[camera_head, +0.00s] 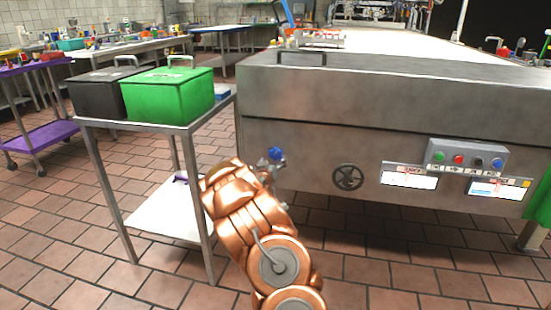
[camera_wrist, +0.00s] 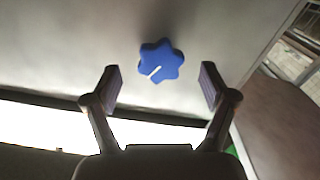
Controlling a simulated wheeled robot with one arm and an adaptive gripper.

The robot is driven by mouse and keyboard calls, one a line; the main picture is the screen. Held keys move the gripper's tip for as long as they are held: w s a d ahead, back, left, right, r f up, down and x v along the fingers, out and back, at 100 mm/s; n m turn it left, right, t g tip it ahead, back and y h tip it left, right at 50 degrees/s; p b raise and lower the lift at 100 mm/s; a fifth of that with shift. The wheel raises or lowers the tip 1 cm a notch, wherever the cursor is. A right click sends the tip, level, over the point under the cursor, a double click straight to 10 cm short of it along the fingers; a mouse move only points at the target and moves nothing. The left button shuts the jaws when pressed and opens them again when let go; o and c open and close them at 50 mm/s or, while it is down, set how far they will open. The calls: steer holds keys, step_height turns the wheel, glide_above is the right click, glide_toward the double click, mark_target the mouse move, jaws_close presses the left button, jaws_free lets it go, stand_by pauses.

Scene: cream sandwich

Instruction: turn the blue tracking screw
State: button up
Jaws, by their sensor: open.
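The blue tracking screw (camera_wrist: 161,61) is a star-shaped knob with a white mark, on the grey metal side of the large machine. In the wrist view it lies ahead of my gripper (camera_wrist: 161,88), between and slightly beyond the two fingertips. The fingers are spread wide and hold nothing. A gap shows on each side of the knob. In the head view the screw (camera_head: 276,154) shows near the machine's lower left corner, with my copper arm just below and left of it.
The machine (camera_head: 350,95) has a black handwheel (camera_head: 348,177) and a button panel (camera_head: 466,156) to the right of the screw. A metal cart (camera_head: 205,125) with a green box (camera_head: 168,94) and a dark box (camera_head: 98,95) stands close left of my arm.

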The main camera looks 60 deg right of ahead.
mark_target(274, 156)
steer(key=shift+b+x, duration=0.45)
steer(key=shift+x, duration=1.7)
steer(key=shift+c, duration=0.2)
steer(key=c, duration=1.1)
steer(key=shift+c, duration=0.2)
steer(key=shift+w+a+r+m+p, duration=0.1)
steer(key=shift+w+m+p, duration=0.05)
steer(key=shift+m+p, duration=0.55)
